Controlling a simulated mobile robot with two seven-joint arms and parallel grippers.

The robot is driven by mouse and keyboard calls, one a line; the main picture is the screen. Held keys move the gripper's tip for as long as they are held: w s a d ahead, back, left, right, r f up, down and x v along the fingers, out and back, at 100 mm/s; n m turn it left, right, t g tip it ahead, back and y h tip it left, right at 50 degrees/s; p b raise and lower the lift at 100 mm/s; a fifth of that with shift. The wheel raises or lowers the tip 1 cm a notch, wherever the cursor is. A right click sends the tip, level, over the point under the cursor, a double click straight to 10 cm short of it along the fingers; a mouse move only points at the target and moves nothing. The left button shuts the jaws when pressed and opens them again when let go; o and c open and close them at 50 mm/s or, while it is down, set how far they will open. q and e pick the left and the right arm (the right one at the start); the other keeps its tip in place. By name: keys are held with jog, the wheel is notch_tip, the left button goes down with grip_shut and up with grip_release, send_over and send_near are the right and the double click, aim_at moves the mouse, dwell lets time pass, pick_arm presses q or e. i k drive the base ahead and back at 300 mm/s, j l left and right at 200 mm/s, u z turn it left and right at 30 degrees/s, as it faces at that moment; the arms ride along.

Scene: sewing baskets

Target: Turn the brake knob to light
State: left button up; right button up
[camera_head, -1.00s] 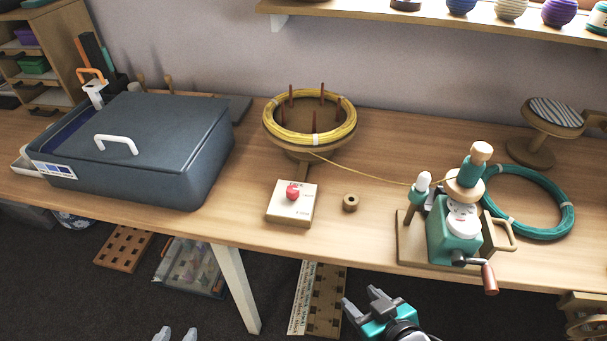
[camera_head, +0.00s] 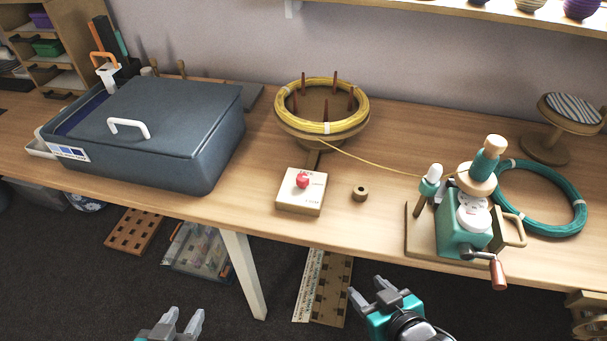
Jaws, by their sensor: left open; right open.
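The brake knob (camera_head: 302,181) is a small red knob on top of a pale square box (camera_head: 299,204) near the table's front edge, with small lettering around it that is too fine to read. A yellow coil (camera_head: 327,127) on a pegged round stand sits behind the box. My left gripper (camera_head: 186,318) is open and empty, low at the bottom of the view, below and left of the box. My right gripper (camera_head: 377,289) is open and empty, in front of the table and below and right of the box. Neither touches anything.
A blue-grey lidded bin (camera_head: 165,160) stands left on the table (camera_head: 255,185). A teal winder with a crank (camera_head: 470,235) stands right, beside a teal coil (camera_head: 572,225). A yellow strand runs from the yellow coil to the winder.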

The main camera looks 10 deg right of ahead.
aim_at(302, 180)
jog(key=i+j+z, duration=0.1)
jog(key=j, duration=0.4)
jog(key=i+j+z, duration=0.1)
jog(key=j, duration=0.4)
jog(key=j+z, duration=0.1)
jog(key=j, duration=0.4)
jog(key=i, duration=0.05)
